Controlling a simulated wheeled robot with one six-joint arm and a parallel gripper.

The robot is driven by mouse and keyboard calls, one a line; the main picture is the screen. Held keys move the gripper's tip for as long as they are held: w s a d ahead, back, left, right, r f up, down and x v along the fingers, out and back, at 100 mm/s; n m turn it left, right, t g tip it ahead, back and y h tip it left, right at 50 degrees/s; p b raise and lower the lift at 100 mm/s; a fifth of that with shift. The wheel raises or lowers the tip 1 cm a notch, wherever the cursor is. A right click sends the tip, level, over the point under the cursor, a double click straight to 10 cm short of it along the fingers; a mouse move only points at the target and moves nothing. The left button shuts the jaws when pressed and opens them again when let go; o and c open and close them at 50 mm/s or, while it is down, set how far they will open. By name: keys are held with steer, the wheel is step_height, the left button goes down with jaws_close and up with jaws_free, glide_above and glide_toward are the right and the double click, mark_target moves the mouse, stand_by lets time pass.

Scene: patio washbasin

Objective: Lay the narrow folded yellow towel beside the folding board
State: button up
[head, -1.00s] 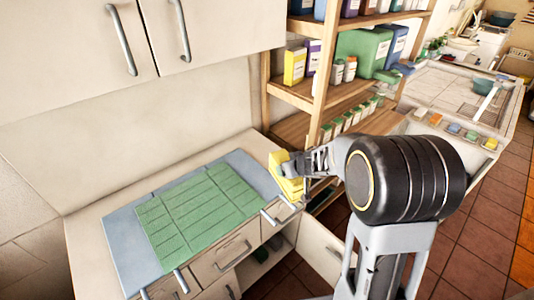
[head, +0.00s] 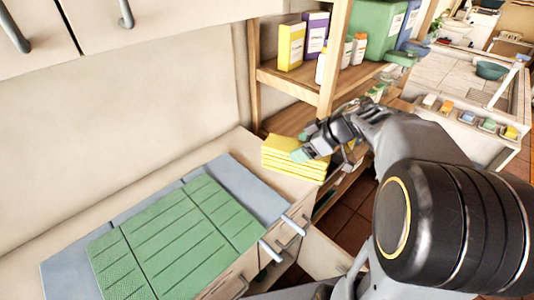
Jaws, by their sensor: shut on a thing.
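The folded yellow towel (head: 290,160) is a narrow layered stack at the right end of the counter, just right of the folding board. My gripper (head: 308,152) is shut on the towel's right side, reaching in from the right. The towel appears level and at about counter height; I cannot tell whether it touches the counter. The folding board (head: 258,192) is blue-grey with green slatted panels (head: 180,240) on it. A gap shows between the board and the towel. The towel's far right edge is partly hidden by my gripper.
The pale counter (head: 240,150) has a bare strip behind the board. A wooden shelf (head: 290,85) with boxes and bottles stands close behind the towel and gripper. Metal handles (head: 272,250) stick out at the board's front. Cabinets hang above left.

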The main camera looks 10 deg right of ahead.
steer(key=shift+w+a+f+b, duration=0.3)
steer(key=shift+w+a+f, duration=0.1)
steer(key=shift+w+f, duration=1.8)
steer(key=shift+w+a+f+b, duration=0.25)
steer(key=shift+w+a+f, duration=0.15)
steer(key=shift+w+f, duration=1.75)
steer(key=shift+w+a+f+b, duration=0.3)
steer(key=shift+w+a+f, duration=0.1)
steer(key=shift+w+f, duration=1.75)
steer(key=shift+w, duration=0.1)
steer(key=o, duration=1)
